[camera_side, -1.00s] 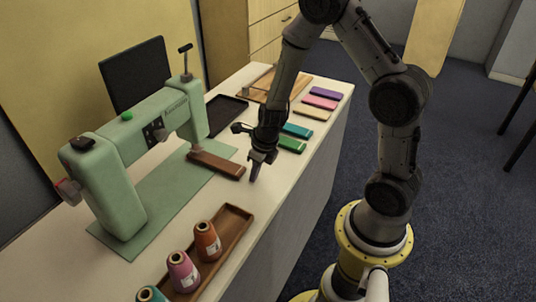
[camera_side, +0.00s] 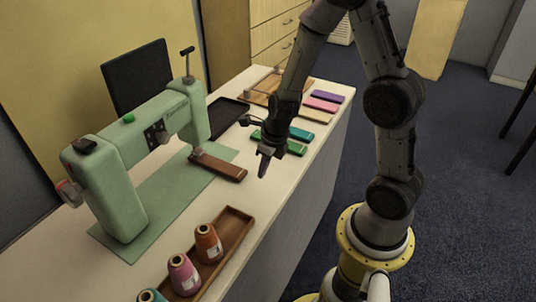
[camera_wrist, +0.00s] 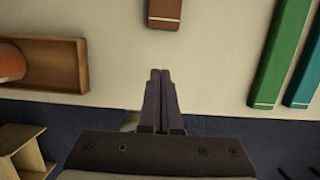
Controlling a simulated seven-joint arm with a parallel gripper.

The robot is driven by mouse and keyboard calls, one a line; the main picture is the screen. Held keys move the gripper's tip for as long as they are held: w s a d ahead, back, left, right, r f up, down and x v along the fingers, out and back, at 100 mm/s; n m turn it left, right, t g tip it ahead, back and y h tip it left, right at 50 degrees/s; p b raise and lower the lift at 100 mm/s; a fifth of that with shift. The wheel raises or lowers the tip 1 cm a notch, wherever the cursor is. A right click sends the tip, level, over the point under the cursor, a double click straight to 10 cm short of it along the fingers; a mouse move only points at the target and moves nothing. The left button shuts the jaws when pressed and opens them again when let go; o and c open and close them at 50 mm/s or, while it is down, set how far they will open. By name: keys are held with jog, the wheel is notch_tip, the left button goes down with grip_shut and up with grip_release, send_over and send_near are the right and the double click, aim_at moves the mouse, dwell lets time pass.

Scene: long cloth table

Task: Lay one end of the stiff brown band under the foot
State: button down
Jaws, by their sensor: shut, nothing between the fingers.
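The stiff brown band (camera_side: 220,167) lies by the green sewing machine (camera_side: 125,155), with one end at the foot (camera_side: 196,153) and the other toward the table's front edge. I cannot tell from here whether that end is under the foot or only beside it. The near end of the band also shows at the top of the wrist view (camera_wrist: 165,13). My gripper (camera_side: 263,172) is shut and empty, to the right of the band's near end and apart from it. Its closed fingers (camera_wrist: 160,75) show in the wrist view.
A wooden tray (camera_side: 238,225) with several thread cones stands at the front. Green and teal bands (camera_side: 297,149) lie right of my gripper, with yellow, pink and purple ones (camera_side: 326,97) beyond. A black tray (camera_side: 226,115) is behind.

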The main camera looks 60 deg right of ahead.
jog(key=s+a+r+n+t, duration=0.25)
jog(key=r+n, duration=0.25)
jog(key=r, duration=0.5)
jog(key=s+a+r+n+t, duration=0.1)
jog(key=s+a+r+n, duration=0.2)
jog(key=r, duration=0.7)
jog(key=s+r+n, duration=0.1)
jog(key=s+n, duration=0.4)
jog(key=n, duration=0.9)
jog(key=s+n, duration=0.5)
jog(key=n, duration=0.9)
jog(key=shift+s+a+r+g, duration=0.25)
jog(key=shift+a+r+g, duration=0.05)
jog(key=shift+r+g, duration=0.1)
jog(key=shift+s, duration=0.1)
